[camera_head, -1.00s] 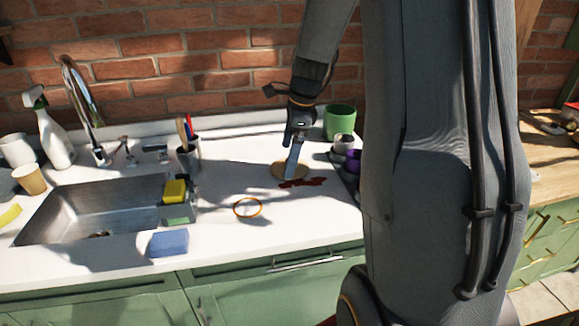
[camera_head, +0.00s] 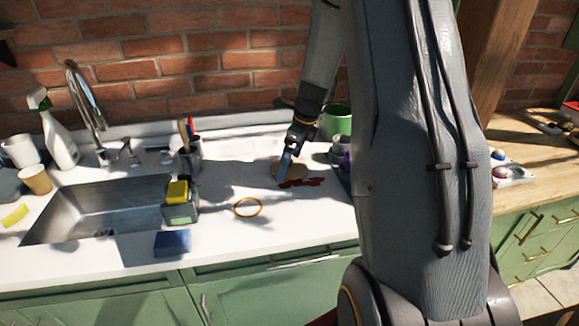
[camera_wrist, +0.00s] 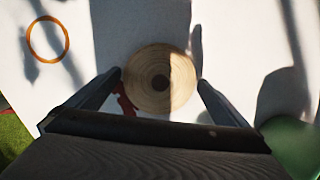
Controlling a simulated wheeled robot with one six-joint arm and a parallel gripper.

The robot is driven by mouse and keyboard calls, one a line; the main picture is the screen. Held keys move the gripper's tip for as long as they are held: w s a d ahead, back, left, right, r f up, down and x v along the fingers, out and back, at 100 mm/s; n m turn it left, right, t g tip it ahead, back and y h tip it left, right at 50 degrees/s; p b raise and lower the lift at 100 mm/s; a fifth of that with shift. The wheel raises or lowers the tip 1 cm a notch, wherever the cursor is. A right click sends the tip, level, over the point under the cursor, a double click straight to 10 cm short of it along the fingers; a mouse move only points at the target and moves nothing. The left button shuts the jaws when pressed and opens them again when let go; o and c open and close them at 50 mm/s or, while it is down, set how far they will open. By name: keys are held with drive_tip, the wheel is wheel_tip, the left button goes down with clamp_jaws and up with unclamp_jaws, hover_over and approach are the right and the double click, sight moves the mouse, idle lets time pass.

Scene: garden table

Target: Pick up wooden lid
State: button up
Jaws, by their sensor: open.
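I cannot tell whether the fingers touch the lid.
A dark red stain (camera_head: 300,183) is on the counter right by the lid. An orange ring (camera_head: 248,207) lies to the left. A green pot (camera_head: 337,120) and small cups stand behind and to the right. A sink (camera_head: 95,208) with a sponge caddy (camera_head: 180,205) is at left.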

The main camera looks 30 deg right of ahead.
drive_tip(key=shift+f, duration=0.2)
drive_tip(key=c, duration=0.8)
